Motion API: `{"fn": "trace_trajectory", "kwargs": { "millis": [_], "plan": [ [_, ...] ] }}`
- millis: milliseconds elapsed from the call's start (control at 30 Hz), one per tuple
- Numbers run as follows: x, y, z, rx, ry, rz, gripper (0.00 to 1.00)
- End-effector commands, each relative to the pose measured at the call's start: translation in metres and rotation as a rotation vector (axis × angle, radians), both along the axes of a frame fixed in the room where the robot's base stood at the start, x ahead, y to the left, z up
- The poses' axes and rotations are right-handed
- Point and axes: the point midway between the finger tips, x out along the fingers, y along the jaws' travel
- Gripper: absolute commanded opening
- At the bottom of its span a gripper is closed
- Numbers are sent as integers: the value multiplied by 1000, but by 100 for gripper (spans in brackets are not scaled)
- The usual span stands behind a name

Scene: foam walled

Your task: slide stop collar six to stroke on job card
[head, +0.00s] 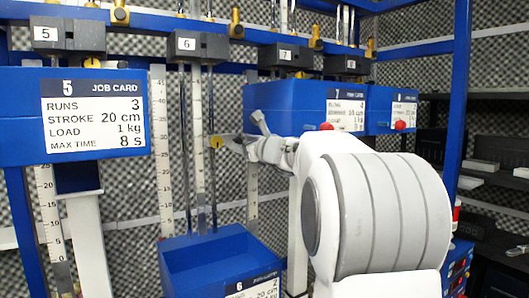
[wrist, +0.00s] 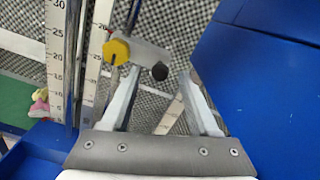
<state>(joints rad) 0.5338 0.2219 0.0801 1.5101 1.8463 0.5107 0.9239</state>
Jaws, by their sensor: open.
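Stop collar six (head: 216,141) is a small grey block with a yellow knob on the slim rods of station 6, beside an upright scale (head: 197,130). In the wrist view the collar (wrist: 139,56) shows its yellow knob at left and a black knob at right. My gripper (wrist: 158,76) is open, its two fingers apart on either side below the collar's black-knob end; whether they touch it I cannot tell. In the head view my gripper (head: 258,138) is just right of the collar.
A blue box with job card 5 (head: 95,116) stands at left. Blue boxes with cards 7 (head: 346,108) and 8 (head: 403,111) stand behind my arm. A blue open-topped box (head: 215,250) is below the collar. In the wrist view a blue panel (wrist: 260,85) fills the right side.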

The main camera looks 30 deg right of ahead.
Motion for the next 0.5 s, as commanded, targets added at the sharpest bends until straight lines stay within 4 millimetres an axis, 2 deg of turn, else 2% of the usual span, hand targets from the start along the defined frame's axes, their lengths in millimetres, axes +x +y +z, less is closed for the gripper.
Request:
{"fn": "trace_trajectory", "kwargs": {
  "millis": [33, 500],
  "plan": [
    [-12, -1, -2, -3, -2, -3, 61],
    [-108, -4, -1, -3, -3, -2, 61]
  ]
}}
